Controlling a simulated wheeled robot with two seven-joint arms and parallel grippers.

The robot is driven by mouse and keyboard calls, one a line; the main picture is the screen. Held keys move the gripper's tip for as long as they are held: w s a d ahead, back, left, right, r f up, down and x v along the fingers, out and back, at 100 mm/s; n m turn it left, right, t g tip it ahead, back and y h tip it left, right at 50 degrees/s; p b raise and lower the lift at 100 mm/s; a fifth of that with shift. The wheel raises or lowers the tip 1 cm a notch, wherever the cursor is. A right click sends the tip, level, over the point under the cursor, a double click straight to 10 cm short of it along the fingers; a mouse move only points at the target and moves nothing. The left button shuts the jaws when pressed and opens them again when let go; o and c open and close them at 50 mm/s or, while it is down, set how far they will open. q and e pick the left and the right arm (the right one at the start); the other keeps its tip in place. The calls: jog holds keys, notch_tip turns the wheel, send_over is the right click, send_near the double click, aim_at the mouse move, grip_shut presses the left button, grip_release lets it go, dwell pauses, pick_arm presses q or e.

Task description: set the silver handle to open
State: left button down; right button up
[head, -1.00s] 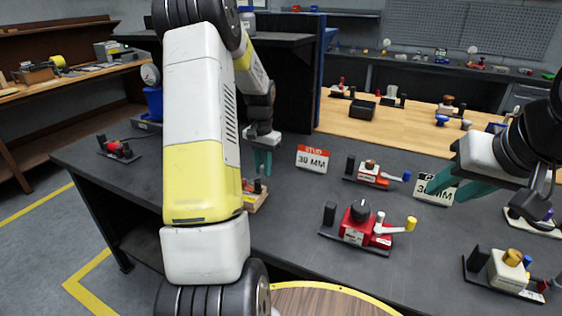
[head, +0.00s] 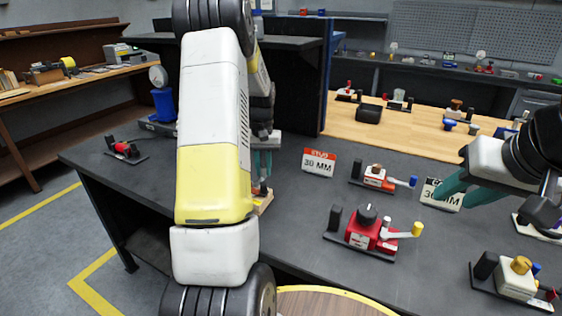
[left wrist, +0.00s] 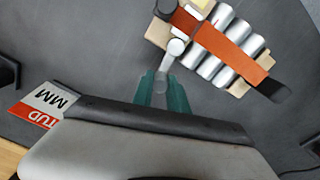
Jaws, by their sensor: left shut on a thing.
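The silver handle (left wrist: 168,58) is a short grey lever with a round pivot, on a valve actuator with silver cylinders (left wrist: 222,50), an orange strap and a wooden base. In the left wrist view the lever points from the pivot toward my gripper. My left gripper (left wrist: 163,88) is shut on the lever's outer end with its teal fingers. In the head view my left gripper (head: 262,178) is low over the wooden base (head: 263,203), and my arm hides most of the actuator. My right gripper (head: 458,196) is open and empty above the table's right side.
A red-topped 30 MM sign (head: 318,162) stands right of my left gripper. A red valve (head: 368,236), an orange valve (head: 378,180) and a cream valve (head: 516,278) stand further right. A small red device (head: 125,149) is at the table's left. Bare table lies between.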

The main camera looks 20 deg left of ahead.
aim_at(264, 167)
pick_arm(q)
jog(key=c, duration=1.3)
grip_release()
jog(key=shift+r, duration=0.1)
notch_tip(264, 167, up, 6)
jog(key=shift+r, duration=0.8)
